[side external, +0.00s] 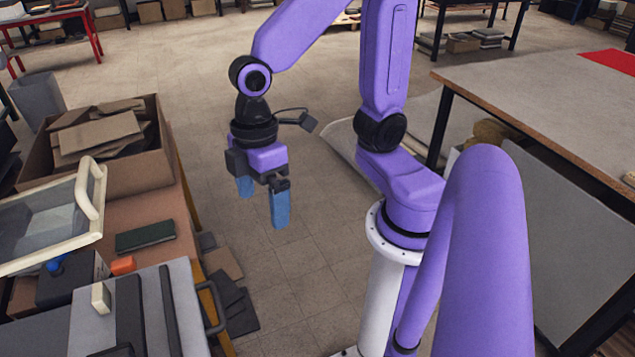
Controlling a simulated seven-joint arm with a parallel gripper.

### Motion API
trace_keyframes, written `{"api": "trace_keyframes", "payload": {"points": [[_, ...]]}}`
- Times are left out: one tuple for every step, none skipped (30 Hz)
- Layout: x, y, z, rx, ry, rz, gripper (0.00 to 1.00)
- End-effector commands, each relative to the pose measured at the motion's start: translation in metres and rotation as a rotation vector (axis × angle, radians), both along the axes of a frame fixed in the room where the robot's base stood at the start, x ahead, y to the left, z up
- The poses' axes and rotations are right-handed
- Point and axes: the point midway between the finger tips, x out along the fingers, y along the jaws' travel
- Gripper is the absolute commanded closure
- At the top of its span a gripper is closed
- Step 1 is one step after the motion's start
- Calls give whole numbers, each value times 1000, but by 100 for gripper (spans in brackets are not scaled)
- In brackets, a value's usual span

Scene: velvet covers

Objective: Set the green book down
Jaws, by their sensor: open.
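The green book (145,236) lies flat on the brown bench top at the left, between the cardboard box and the grey machine. My gripper (262,208) has two blue fingers pointing down, spread apart with nothing between them. It hangs over the open floor to the right of the bench, apart from the book. Nothing covers the book in this view.
An open cardboard box (150,165) with brown sheets stands behind the book. A frame with a cream handle (90,190) is at its left. An orange block (123,265) and a grey machine (190,318) sit in front. A large table (550,85) stands at the right.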

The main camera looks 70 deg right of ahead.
Motion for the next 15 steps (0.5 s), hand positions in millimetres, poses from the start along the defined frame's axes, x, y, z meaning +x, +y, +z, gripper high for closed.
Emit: {"api": "trace_keyframes", "payload": {"points": [[-19, -11, 3, -11, -10, 13, 1], [-29, -17, 4, -22, -13, 18, 1], [-40, -25, 5, -32, -18, 21, 1], [-47, -30, 5, -39, -24, 25, 1], [-53, -36, 5, -47, -27, 26, 1], [-60, -42, 5, -55, -32, 29, 1], [-64, -46, 5, -59, -36, 30, 1], [-68, -49, 5, -63, -39, 31, 1], [-71, -52, 5, -66, -42, 31, 1], [-73, -54, 5, -70, -44, 32, 1], [-75, -56, 4, -71, -45, 32, 1], [-76, -58, 4, -74, -46, 33, 1], [-76, -58, 4, -75, -47, 33, 1], [-77, -58, 4, -76, -47, 32, 1], [-77, -58, 4, -76, -47, 32, 1]]}}
